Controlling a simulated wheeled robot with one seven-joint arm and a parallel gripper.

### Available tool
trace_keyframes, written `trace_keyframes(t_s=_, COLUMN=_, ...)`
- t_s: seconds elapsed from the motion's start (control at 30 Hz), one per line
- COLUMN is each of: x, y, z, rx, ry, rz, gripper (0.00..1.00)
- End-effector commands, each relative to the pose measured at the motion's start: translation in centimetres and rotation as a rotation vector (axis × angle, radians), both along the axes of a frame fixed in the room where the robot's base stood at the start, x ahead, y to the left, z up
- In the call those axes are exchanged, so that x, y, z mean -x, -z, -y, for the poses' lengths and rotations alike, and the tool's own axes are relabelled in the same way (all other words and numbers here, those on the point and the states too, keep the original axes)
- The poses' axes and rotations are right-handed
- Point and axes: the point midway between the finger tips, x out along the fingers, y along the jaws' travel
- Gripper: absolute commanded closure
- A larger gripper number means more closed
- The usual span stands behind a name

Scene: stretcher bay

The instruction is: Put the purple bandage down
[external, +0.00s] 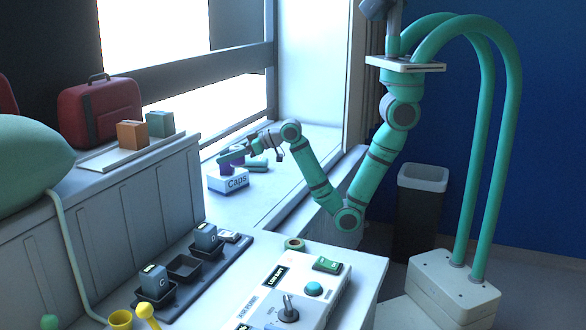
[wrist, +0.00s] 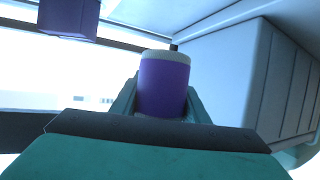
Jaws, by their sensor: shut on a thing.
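The purple bandage (wrist: 163,88) is a purple cylinder with a pale rim, held between the two fingers of my gripper (wrist: 160,100) in the wrist view. In the external view my gripper (external: 232,158) is over the window sill, just above the white box marked Caps (external: 230,183). A bit of purple shows below the fingers there. I cannot tell whether the bandage touches the box.
The window sill (external: 262,196) is bare towards the front. A teal item (external: 257,164) lies right of the gripper. A purple block (wrist: 68,18) shows at the wrist view's top left. A grey panelled cabinet (external: 150,215) borders the sill on the left.

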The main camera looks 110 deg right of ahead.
Motion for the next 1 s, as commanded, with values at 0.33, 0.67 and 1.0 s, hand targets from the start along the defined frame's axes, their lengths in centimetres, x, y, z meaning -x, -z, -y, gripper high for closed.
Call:
trace_keyframes(t_s=0.33, x=1.8, y=-1.6, z=4.8, rx=-0.001, ry=0.06, rz=-0.006, gripper=0.81)
trace_keyframes(t_s=0.67, x=8.0, y=-1.4, z=15.6, rx=-0.002, ry=0.201, rz=-0.015, gripper=0.81)
trace_keyframes(t_s=1.0, x=18.8, y=-1.4, z=27.2, rx=-0.005, ry=0.375, rz=-0.015, gripper=0.81)
